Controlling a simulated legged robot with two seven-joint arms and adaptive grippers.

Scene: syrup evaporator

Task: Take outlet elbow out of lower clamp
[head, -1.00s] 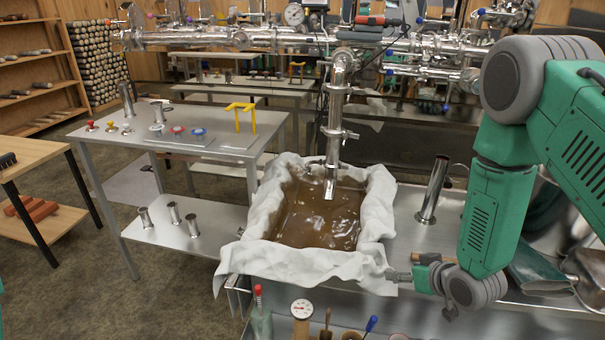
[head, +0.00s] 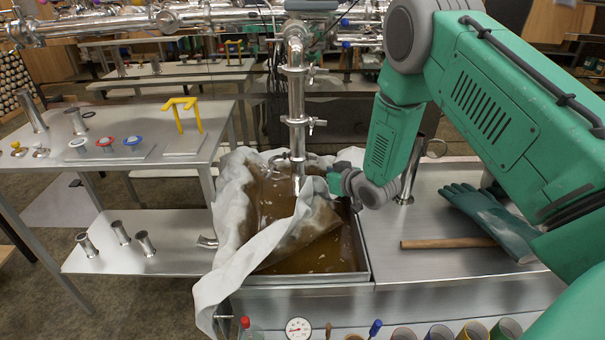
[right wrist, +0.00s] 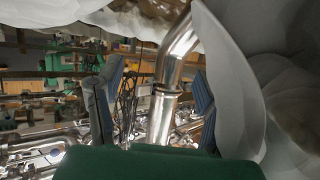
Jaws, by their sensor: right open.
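The steel outlet elbow (head: 298,168) hangs at the bottom of the vertical pipe (head: 296,95), below the lower clamp (head: 297,121), over the syrup pan. My right gripper (head: 322,180) is close to the right of the elbow's lower part. In the right wrist view my right gripper (right wrist: 155,88) is open, with the elbow (right wrist: 178,50) between its two fingers in the picture. I cannot tell whether a finger touches it. A ring joint shows on the pipe there. White cloth hangs by the right finger. My left gripper is not in view.
The pan (head: 362,260) holds brown syrup, with white cloth (head: 232,210) bunched over its left side and middle. Gloves (head: 490,215) and a wooden stick (head: 450,243) lie on the metal top at right. A side table (head: 210,140) with fittings stands at left.

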